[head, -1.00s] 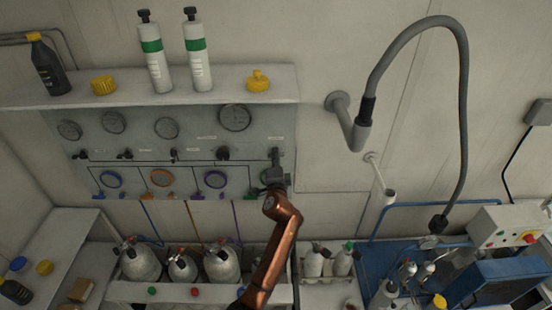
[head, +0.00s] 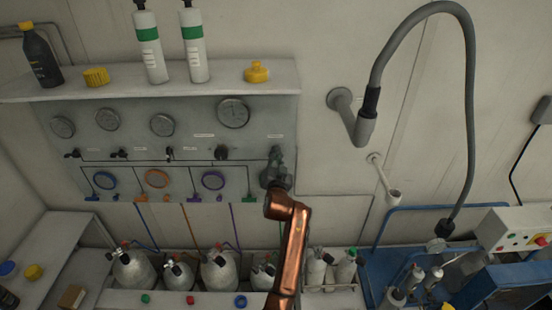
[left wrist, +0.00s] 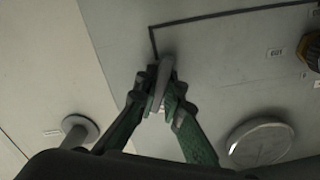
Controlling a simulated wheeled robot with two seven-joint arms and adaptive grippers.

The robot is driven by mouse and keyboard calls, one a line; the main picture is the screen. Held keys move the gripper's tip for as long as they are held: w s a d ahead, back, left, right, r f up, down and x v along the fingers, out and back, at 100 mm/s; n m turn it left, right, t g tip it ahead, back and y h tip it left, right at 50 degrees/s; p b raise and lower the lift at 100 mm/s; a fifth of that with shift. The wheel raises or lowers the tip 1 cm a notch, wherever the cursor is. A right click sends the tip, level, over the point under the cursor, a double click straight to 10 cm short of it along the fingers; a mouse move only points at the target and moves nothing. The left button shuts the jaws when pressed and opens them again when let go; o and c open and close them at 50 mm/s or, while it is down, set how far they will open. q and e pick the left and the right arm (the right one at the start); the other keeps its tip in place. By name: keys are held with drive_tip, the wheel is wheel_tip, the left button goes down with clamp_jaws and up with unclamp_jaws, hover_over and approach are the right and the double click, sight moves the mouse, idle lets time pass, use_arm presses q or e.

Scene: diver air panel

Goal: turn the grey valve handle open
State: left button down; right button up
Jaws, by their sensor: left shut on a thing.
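The grey valve handle (left wrist: 161,85) shows in the left wrist view as a narrow grey bar standing out from the panel. My left gripper (left wrist: 158,90) has its two green-grey fingers closed around the bar, one on each side. In the head view my left gripper (head: 276,168) is at the right end of the grey panel (head: 130,150), just below the right end of the shelf. There the gripper and arm hide most of the handle, so I cannot tell its turn angle. My right gripper is not in view.
A shelf (head: 200,92) above the panel holds bottles and yellow caps. Several small dark valves, such as one (head: 221,153), sit left of my gripper. Gas cylinders (head: 134,270) stand below. A grey hose (head: 470,110) hangs at the right. The wall between is mostly clear.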

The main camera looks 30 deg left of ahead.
sight(276, 127)
use_arm(q)
drive_tip(key=shift+f+n+b, duration=0.1)
drive_tip(key=shift+n+b, duration=0.45)
drive_tip(key=shift+n, duration=1.05)
drive_tip(key=c, duration=2)
unclamp_jaws()
drive_tip(key=shift+c, duration=0.2)
drive_tip(key=shift+r, duration=0.25)
wheel_tip(276, 127, up, 10)
drive_tip(key=shift+f, duration=0.2)
